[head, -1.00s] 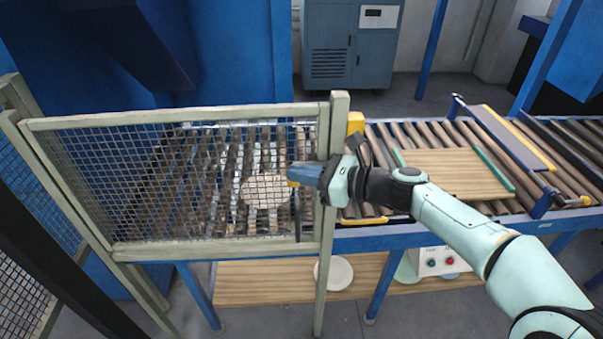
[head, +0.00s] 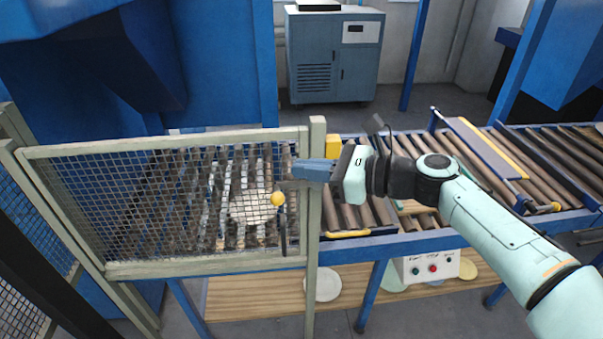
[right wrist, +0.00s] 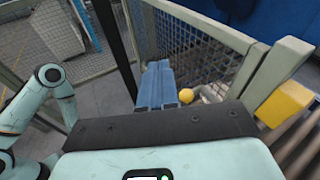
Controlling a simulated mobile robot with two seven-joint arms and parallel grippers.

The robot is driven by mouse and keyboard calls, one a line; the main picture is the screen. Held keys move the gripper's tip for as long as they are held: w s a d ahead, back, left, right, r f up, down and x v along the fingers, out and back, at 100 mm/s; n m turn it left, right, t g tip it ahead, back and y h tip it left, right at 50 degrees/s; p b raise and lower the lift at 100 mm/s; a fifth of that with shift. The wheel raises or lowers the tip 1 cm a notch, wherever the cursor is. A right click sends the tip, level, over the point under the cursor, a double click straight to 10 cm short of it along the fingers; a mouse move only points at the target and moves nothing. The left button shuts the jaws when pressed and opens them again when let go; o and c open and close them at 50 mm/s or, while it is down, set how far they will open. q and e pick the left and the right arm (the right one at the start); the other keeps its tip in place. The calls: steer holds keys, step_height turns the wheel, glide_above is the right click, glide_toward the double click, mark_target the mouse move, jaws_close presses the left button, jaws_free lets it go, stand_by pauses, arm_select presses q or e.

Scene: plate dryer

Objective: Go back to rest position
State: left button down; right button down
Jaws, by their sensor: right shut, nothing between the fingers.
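My right gripper (head: 312,170) has blue fingers closed together with nothing between them. It is in front of the right post of the mesh gate, just above and to the right of a yellow knob (head: 278,198). The gripper and knob appear apart. In the right wrist view the blue fingers (right wrist: 158,98) lie side by side, with the yellow knob (right wrist: 186,95) to their right. My left gripper is not in the head view; a pale green arm of mine shows at the left of the right wrist view.
The mesh gate (head: 160,270) stands shut-looking before a roller conveyor (head: 350,215), with a pale round plate (head: 252,210) behind the mesh. A control box (head: 432,266) and plates (head: 323,284) rest on the wooden shelf (head: 255,298) below. A grey cabinet (head: 332,60) stands behind.

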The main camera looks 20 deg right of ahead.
stand_by(0.5)
step_height(320, 180, down, 40)
steer(key=w+d+n+g+h, duration=0.1)
steer(key=n+g+h, duration=0.5)
steer(key=h, duration=0.1)
steer(key=s+f+n+g+h, duration=0.1)
steer(key=s+f+n+g, duration=0.15)
steer(key=s+f, duration=0.4)
steer(key=s+f+n+g+h, duration=0.1)
steer(key=s+f+n, duration=0.3)
steer(key=f, duration=0.5)
steer(key=s+a+f+n+g, duration=0.1)
steer(key=s+a+f+n, duration=0.2)
steer(key=s, duration=0.4)
steer(key=s+a+f+n+y, duration=0.1)
steer(key=s+a+f+n, duration=0.2)
steer(key=s+f+n, duration=0.3)
steer(key=shift+s+a+g, duration=0.15)
steer(key=shift+s+g, duration=0.2)
steer(key=shift+s, duration=0.75)
steer(key=shift+w+a, duration=0.1)
